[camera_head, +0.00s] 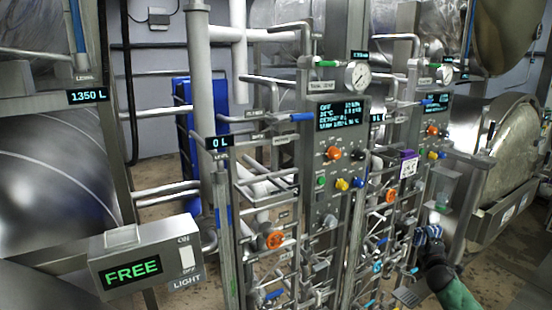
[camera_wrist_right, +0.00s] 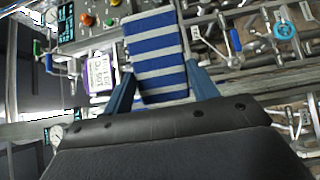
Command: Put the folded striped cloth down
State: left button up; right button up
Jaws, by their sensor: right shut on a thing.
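The folded striped cloth (camera_wrist_right: 157,55), blue and white, fills the middle of the right wrist view. My right gripper (camera_wrist_right: 160,92) is shut on it, with one blue finger on each side. In the head view my right gripper (camera_head: 430,236) is at the lower right, and the cloth in it shows only as a small striped patch. It is in front of the lower pipes of the right-hand panel. I cannot tell whether the cloth touches anything. My left gripper is not in the head view.
Control panels (camera_head: 338,150) with knobs, gauges and valves stand in the middle. A purple-and-white box (camera_head: 408,164) is left of my right gripper and shows in the wrist view (camera_wrist_right: 100,73). A FREE sign box (camera_head: 145,265) is at lower left. Floor shows at lower right.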

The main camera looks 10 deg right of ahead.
jog(key=s+a+f+n+t+y, duration=0.15)
jog(key=s+a+f, duration=0.25)
jog(key=a, duration=0.9)
jog(key=s+a+f+n+y, duration=0.1)
jog(key=s+a+f+y, duration=0.3)
jog(key=a, duration=0.9)
jog(key=s+a+r+n+y, duration=0.1)
jog(key=s+a, duration=0.5)
jog(key=a, duration=0.3)
jog(key=s+a+r+n, duration=0.1)
jog(key=s+a, duration=0.5)
jog(key=a, duration=0.3)
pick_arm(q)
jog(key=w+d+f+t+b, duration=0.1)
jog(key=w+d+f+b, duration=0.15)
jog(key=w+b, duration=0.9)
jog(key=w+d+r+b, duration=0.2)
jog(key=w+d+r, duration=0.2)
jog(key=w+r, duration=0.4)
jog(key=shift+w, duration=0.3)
pick_arm(e)
notch_tip(320, 180, down, 13)
